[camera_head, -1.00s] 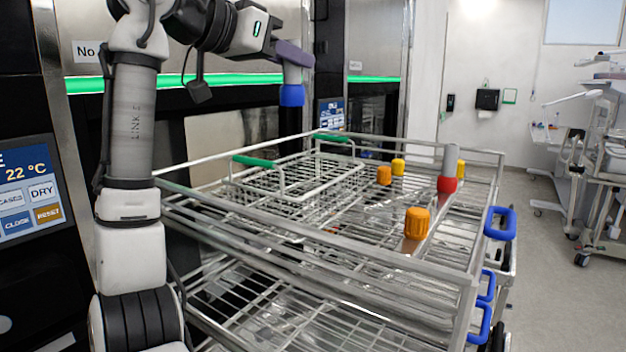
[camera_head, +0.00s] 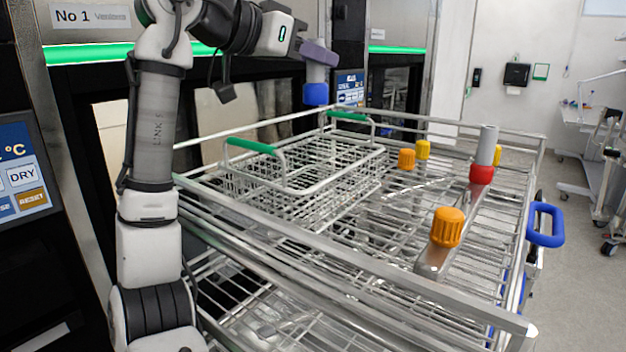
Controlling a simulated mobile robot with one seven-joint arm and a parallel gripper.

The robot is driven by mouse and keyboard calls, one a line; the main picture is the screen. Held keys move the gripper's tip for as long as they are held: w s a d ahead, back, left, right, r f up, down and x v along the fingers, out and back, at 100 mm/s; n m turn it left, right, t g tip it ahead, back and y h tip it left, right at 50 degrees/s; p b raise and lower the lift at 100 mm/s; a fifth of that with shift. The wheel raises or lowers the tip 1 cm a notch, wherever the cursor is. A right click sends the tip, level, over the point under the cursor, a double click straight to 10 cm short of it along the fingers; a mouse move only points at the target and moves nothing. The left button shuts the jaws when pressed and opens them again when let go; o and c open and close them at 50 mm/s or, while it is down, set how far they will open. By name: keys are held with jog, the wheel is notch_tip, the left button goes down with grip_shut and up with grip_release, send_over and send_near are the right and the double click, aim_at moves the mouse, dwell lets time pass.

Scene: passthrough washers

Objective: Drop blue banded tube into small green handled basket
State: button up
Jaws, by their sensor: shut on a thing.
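The blue banded tube is grey with a blue end (camera_head: 316,93) pointing down. My gripper (camera_head: 318,55) is shut on its upper part and holds it upright in the air. The small wire basket (camera_head: 330,178) with two green handles, a near one (camera_head: 251,147) and a far one (camera_head: 347,117), sits on the cart's top rack. The tube hangs above the level of the basket, near its far handle in the picture; the exact distance cannot be told. The fingertips are small and partly hidden.
The wire cart (camera_head: 400,280) has raised side rails and a blue handle (camera_head: 545,225). Its right side holds a red-banded tube (camera_head: 481,172), an orange-capped piece (camera_head: 447,227), and smaller orange (camera_head: 406,159) and yellow (camera_head: 423,150) pieces. A washer with a green light strip (camera_head: 100,52) stands behind.

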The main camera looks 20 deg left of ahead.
jog(key=shift+f, duration=0.65)
jog(key=o, duration=1.1)
jog(key=shift+c, duration=0.2)
jog(key=b+v, duration=0.3)
jog(key=v, duration=1)
jog(key=shift+s+a+r, duration=0.2)
jog(key=shift+a, duration=0.1)
jog(key=shift+s, duration=0.1)
